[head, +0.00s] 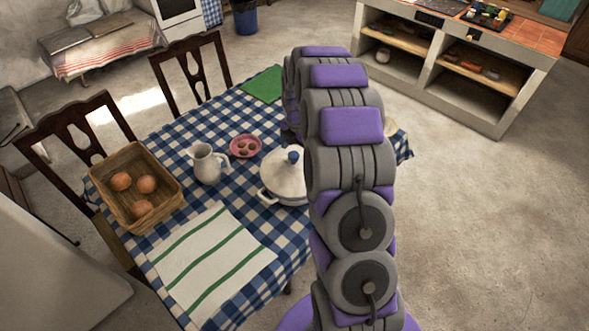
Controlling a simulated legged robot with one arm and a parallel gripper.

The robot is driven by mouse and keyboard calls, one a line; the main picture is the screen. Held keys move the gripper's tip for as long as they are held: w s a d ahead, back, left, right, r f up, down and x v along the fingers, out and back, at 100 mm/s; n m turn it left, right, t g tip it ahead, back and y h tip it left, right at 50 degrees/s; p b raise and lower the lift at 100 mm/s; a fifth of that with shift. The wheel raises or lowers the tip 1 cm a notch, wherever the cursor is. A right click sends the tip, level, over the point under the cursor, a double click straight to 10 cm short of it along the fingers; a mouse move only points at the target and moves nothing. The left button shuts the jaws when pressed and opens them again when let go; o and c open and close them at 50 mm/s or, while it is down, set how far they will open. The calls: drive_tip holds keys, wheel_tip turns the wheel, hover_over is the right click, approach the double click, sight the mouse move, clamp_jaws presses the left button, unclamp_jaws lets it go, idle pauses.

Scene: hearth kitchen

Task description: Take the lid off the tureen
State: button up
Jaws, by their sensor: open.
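The white tureen (290,199) stands on the checked table, partly hidden on its right by my arm. Its white lid (280,173) is on it, with a dark blue knob (294,157) on top. One side handle of the tureen shows at its left. My arm rises in front of the table and bends down beyond its top, behind the tureen in the picture. My gripper's fingers do not show; my arm links hide that end.
A white jug (207,164) and a pink dish (245,146) stand left of the tureen. A wicker basket (163,212) holds round brown things. A striped towel (213,259) and green mat (263,84) lie on the tablecloth. Chairs (190,66) stand along the far left.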

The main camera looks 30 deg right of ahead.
sight(289, 156)
drive_tip(key=f, duration=0.3)
drive_tip(key=shift+w+d+b, duration=0.1)
drive_tip(key=shift+d+b, duration=0.2)
drive_tip(key=a, duration=0.3)
drive_tip(key=shift+a, duration=0.15)
drive_tip(key=shift+a+r, duration=0.1)
drive_tip(key=shift+a, duration=0.1)
drive_tip(key=shift+c, duration=0.6)
drive_tip(key=shift+d, duration=0.1)
drive_tip(key=shift+c, duration=0.6)
drive_tip(key=shift+d, duration=1.15)
drive_tip(key=c, duration=0.5)
drive_tip(key=shift+s, duration=0.2)
drive_tip(key=shift+c, duration=0.5)
drive_tip(key=shift+a, duration=0.6)
drive_tip(key=c, duration=0.5)
drive_tip(key=shift+d+f, duration=0.15)
drive_tip(key=shift+f, duration=0.05)
clamp_jaws()
